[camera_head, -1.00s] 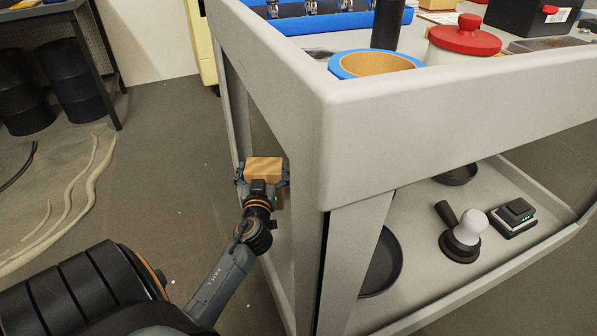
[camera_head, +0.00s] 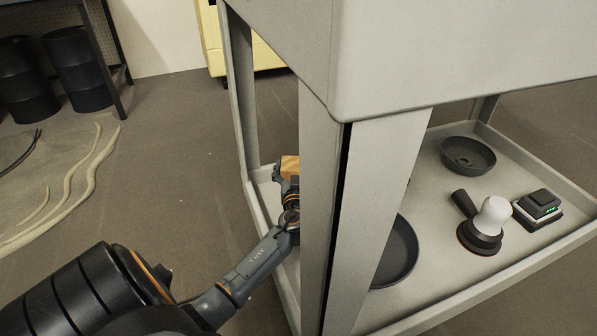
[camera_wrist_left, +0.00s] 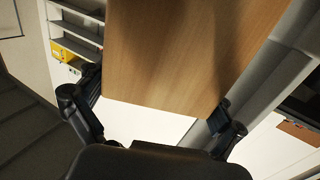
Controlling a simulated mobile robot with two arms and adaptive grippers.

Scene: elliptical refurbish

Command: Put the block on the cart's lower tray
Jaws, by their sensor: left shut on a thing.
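The wooden block (camera_head: 289,166) is held in my left gripper (camera_head: 288,182), which is shut on it. In the head view the block shows beside the cart's near corner post, partly hidden by that post and the gripper. In the left wrist view the block (camera_wrist_left: 185,55) fills the upper middle, between the two fingers (camera_wrist_left: 160,115). The cart's lower tray (camera_head: 436,208) lies behind and to the right of the post. The block appears at the tray's left side, above its edge; I cannot tell the height. My right gripper is not in view.
On the lower tray stand a dark round dish (camera_head: 468,155), a polisher-like tool with a white knob (camera_head: 490,222), a black box (camera_head: 538,208) and a dark pan (camera_head: 398,252). The corner post (camera_head: 322,200) and upper tray wall (camera_head: 450,60) stand close to my left arm.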

